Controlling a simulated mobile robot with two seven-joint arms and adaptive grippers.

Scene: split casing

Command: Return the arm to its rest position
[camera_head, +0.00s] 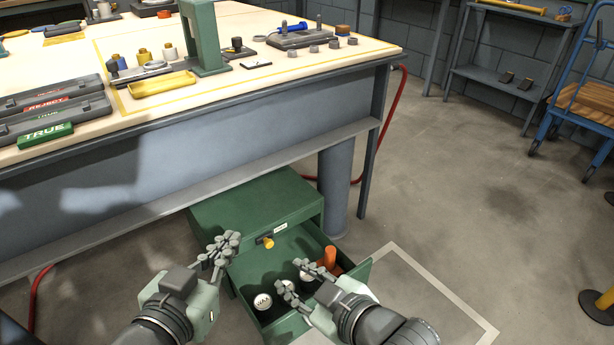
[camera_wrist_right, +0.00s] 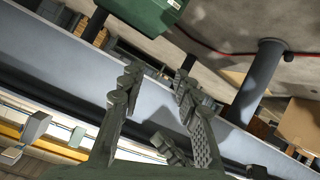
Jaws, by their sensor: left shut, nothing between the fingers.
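My left gripper (camera_head: 224,245) is shut and empty. In the head view it shows in front of the left front part of the green cabinet (camera_head: 262,200) under the bench. My right gripper (camera_head: 302,278) shows over the pulled-out green drawer (camera_head: 352,272). In the right wrist view its fingers (camera_wrist_right: 152,88) stand apart with nothing between them. The drawer holds a white round piece (camera_head: 262,301), another pale piece partly hidden by the right gripper, and an orange cylinder (camera_head: 330,257). I cannot tell whether either gripper touches the cabinet or drawer.
The workbench (camera_head: 240,110) stands behind the grippers, with parts, trays and a green post (camera_head: 204,38) on top. Its front edge and a leg (camera_head: 335,185) are near the cabinet. A red hose (camera_head: 395,105) runs by the leg. Open floor (camera_head: 460,200) lies to the right.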

